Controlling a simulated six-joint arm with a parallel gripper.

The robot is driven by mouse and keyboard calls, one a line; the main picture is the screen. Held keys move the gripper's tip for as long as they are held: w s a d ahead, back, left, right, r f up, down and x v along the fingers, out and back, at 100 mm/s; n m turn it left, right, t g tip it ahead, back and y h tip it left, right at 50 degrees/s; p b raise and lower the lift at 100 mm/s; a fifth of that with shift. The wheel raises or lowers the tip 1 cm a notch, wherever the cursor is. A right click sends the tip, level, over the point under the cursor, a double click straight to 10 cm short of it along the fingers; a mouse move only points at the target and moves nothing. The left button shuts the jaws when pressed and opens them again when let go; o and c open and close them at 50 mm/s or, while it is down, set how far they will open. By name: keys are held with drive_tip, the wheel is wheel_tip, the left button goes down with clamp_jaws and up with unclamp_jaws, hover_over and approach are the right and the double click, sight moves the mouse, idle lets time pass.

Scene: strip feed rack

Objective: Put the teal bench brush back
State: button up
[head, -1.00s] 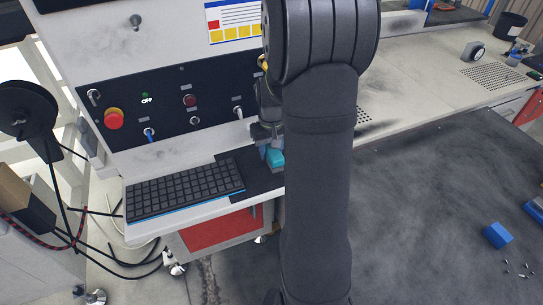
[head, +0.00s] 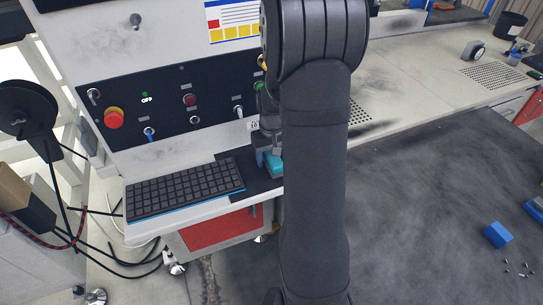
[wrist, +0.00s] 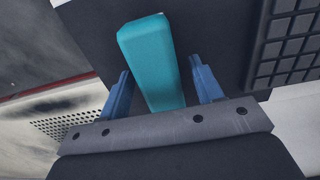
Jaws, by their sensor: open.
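The teal bench brush (head: 274,165) shows in the head view as a small teal patch at the dark pad (head: 236,160), right of the keyboard; my arm hides most of it. In the wrist view its smooth teal block (wrist: 150,60) lies lengthwise between the two blue fingers. My gripper (wrist: 162,84) is open, with a gap visible on both sides of the brush. In the head view my gripper (head: 267,153) is mostly behind my arm. I see no bristles, and I cannot tell whether the brush touches the pad.
The black keyboard (head: 186,189) lies on the white shelf left of the brush. The control panel (head: 170,100) with switches rises behind. A blue block (head: 498,234) and several small bits lie on the dark mat at right. Most of that mat is clear.

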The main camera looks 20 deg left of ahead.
wheel_tip(320, 180, up, 12)
drive_tip(key=shift+r, duration=0.15)
idle(0.5)
wheel_tip(320, 180, down, 13)
drive_tip(key=shift+r, duration=2.35)
